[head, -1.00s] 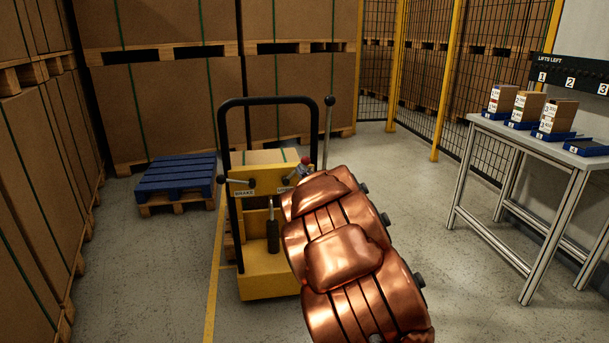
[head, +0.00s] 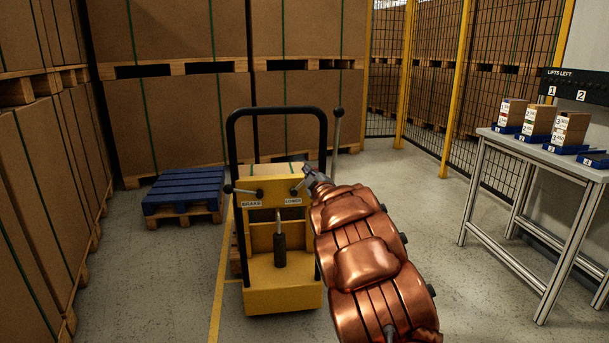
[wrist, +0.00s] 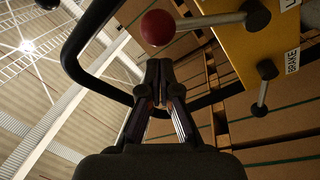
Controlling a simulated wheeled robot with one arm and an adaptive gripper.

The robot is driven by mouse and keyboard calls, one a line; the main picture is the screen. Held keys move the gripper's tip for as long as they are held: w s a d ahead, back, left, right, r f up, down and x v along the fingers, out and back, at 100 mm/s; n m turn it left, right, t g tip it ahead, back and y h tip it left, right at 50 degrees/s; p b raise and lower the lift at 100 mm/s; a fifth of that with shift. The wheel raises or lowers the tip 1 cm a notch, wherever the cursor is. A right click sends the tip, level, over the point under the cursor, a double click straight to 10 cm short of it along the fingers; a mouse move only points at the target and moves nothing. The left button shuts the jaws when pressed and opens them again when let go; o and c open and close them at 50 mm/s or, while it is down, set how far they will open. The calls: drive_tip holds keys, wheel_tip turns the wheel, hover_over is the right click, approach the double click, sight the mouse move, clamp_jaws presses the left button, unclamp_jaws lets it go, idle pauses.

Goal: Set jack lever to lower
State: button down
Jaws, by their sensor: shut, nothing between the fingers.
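The yellow jack (head: 285,285) stands ahead with a black hoop handle (head: 231,140). Its panel has two levers above labels, BRAKE at left and one that seems to read LOWER at right. The brake lever (head: 242,190) points left. The right lever (head: 299,187) slants up to the right, its end hidden by my gripper (head: 311,173) in the head view. In the wrist view a red ball knob (wrist: 158,28) sits on this lever's rod (wrist: 210,20). My gripper (wrist: 158,68) is shut and empty, its tips just below the knob in that picture, apparently apart from it.
A black-knobbed upright rod (head: 336,140) stands beside the handle. A blue pallet (head: 181,190) lies left behind the jack. Stacked cartons (head: 170,125) line the back and left. A table (head: 540,150) with small boxes stands right. The floor between jack and table is clear.

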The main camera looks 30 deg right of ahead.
drive_tip(key=shift+d+f, duration=0.2)
drive_tip(key=shift+d, duration=0.2)
